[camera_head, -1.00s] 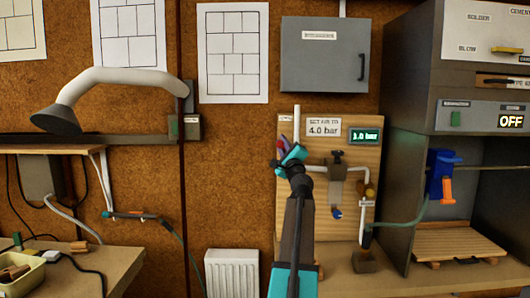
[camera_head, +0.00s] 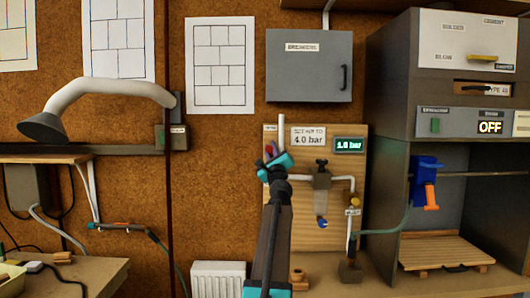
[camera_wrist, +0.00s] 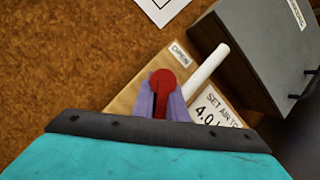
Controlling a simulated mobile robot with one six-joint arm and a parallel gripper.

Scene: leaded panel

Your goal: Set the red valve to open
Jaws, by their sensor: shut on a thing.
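The red valve (camera_wrist: 162,80) has a round red hub and a red handle pointing down in the wrist view. My gripper (camera_wrist: 162,97) is shut on the handle, with a purple finger on each side of it. In the head view my gripper (camera_head: 271,150) is at the upper left of the wooden board (camera_head: 333,237), and only a bit of red shows there. A white pipe (camera_wrist: 208,65) runs up to the right of the valve. My gripper hides the lower part of the handle.
A sign reading 4.0 bar (camera_head: 308,137) and a green display reading 1.0 bar (camera_head: 349,145) are to the right on the board. A regulator (camera_head: 321,175) and pipework are below them. A grey breakers box (camera_head: 309,66) hangs above.

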